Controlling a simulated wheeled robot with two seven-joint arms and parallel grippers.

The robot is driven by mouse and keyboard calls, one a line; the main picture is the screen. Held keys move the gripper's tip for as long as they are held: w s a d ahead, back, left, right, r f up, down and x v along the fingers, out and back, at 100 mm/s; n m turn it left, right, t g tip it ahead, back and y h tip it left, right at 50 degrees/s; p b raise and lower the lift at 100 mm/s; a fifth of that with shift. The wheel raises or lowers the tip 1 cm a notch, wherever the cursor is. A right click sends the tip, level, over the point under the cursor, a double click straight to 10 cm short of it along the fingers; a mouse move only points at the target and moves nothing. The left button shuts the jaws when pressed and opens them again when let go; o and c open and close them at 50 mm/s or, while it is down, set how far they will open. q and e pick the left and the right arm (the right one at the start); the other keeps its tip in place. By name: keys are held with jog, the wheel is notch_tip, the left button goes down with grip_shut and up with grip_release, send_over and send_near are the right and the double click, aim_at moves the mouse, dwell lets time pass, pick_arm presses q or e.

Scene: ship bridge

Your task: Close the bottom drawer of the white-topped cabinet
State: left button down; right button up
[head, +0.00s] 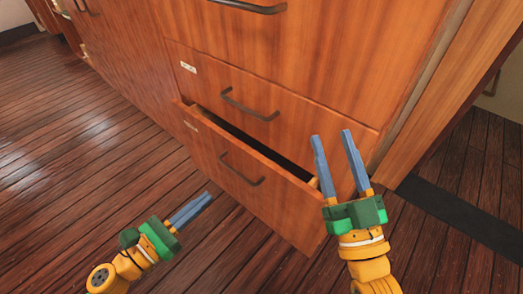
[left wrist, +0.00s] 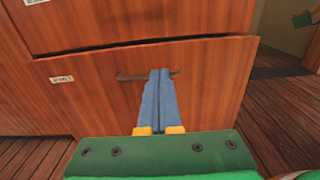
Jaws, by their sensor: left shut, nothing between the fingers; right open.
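The wooden cabinet (head: 330,60) fills the upper middle of the head view; its top is out of frame. Its bottom drawer (head: 215,160) stands partly open, with a dark gap along its upper edge. The drawer front (left wrist: 100,100) also faces the left wrist camera, with its dark handle (left wrist: 132,77) partly hidden by my fingers. My left gripper (head: 208,197) is shut and empty, in front of the drawer and left of its face. It also shows in the left wrist view (left wrist: 160,75). My right gripper (head: 332,135) is open and empty, over the drawer's right end.
The drawer above (head: 275,95) is shut and has its own handle. Dark plank floor (head: 80,150) is clear to the left. A cabinet side panel and a dark floor strip (head: 450,205) lie to the right.

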pick_arm(q)
send_near(253, 157)
jog(key=x, duration=0.5)
jog(key=shift+w+d, duration=0.2)
jog(key=shift+w, duration=0.15)
jog(key=shift+w+d, duration=0.3)
jog(key=shift+w, duration=0.05)
pick_arm(e)
jog(key=shift+s+r, duration=0.2)
jog(key=shift+r, duration=0.2)
pick_arm(q)
jog(key=shift+w, duration=0.1)
